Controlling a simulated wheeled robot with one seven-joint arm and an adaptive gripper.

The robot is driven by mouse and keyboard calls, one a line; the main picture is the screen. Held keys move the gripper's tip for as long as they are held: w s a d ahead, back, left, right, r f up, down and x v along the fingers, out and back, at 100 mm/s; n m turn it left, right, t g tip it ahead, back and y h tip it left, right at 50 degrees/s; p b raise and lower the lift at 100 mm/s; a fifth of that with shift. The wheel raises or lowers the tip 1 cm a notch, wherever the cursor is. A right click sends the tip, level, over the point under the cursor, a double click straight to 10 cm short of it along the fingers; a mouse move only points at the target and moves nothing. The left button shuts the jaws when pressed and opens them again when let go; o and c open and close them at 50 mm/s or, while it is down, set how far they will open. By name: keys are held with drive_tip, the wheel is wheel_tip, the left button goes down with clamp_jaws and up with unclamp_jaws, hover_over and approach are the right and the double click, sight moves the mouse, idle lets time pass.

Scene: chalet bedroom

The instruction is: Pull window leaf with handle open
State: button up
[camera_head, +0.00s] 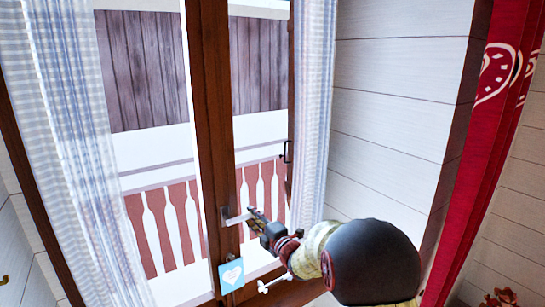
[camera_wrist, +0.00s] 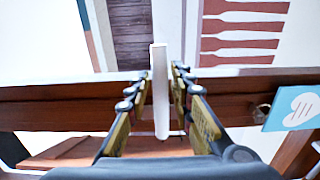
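The window leaf (camera_head: 212,130) is a brown wooden frame with glass, and it looks closed. Its pale handle (camera_head: 236,218) sticks out sideways from the brown upright. In the wrist view the handle (camera_wrist: 160,95) is a narrow white bar between my two fingers. My gripper (camera_head: 254,214) reaches the handle from the right. In the wrist view my gripper (camera_wrist: 162,82) is open, with one finger on each side of the handle and thin gaps beside it. Contact on the handle's far part cannot be made out.
A light blue tag with a heart (camera_head: 231,275) hangs below the handle, beside a small key. Checked curtains hang at the left (camera_head: 75,150) and right (camera_head: 312,110) of the window. A red curtain (camera_head: 490,110) hangs at the far right. A balcony railing (camera_head: 165,225) stands outside.

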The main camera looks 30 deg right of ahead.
clamp_jaws()
drive_tip(key=shift+s+d+n+y+b, duration=0.15)
drive_tip(key=shift+s+d+n+y, duration=0.2)
drive_tip(key=shift+s, duration=0.5)
drive_tip(key=shift+s+d+n+y+b, duration=0.15)
drive_tip(key=shift+s+y, duration=0.3)
drive_tip(key=shift+s, duration=0.35)
drive_tip(key=shift+s+d+n+y, duration=0.25)
drive_tip(key=shift+s+y, duration=0.15)
drive_tip(key=shift+s, duration=0.4)
drive_tip(key=shift+s+d+n+y, duration=0.25)
drive_tip(key=shift+s+y, duration=0.15)
drive_tip(key=shift+s, duration=0.5)
drive_tip(key=shift+s+d+n+g+y+b, duration=0.25)
drive_tip(key=shift+s+d+y, duration=0.1)
drive_tip(key=shift+s, duration=0.4)
drive_tip(key=shift+s+d+n+g+y+b, duration=0.15)
drive_tip(key=shift+s+d+n+y+b, duration=0.15)
drive_tip(key=shift+s, duration=0.4)
